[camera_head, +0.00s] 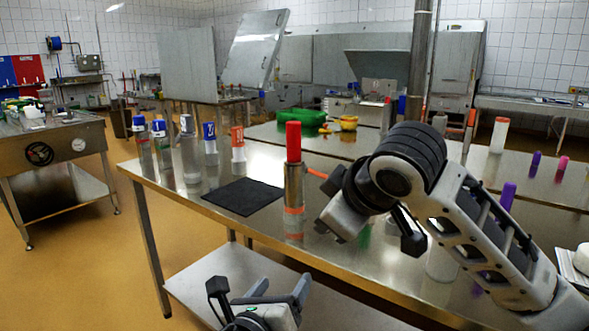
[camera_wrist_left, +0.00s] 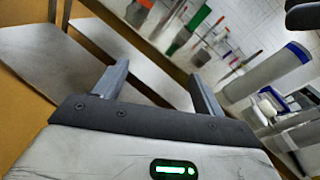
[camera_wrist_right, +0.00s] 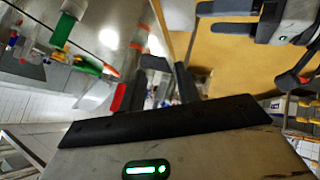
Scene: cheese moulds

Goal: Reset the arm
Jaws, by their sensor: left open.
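My left gripper (camera_head: 280,287) is low at the bottom of the head view, in front of the steel table and over its lower shelf. Its two fingers (camera_wrist_left: 158,75) stand apart in the left wrist view, with nothing between them. My right arm reaches in from the right over the table, bent at a dark joint.
A steel cylinder with a red top (camera_head: 293,158) stands upright on the steel table (camera_head: 180,185), left of my right arm. A black mat (camera_head: 243,197) lies beside it. Several capped containers (camera_head: 190,150) line the far left side.

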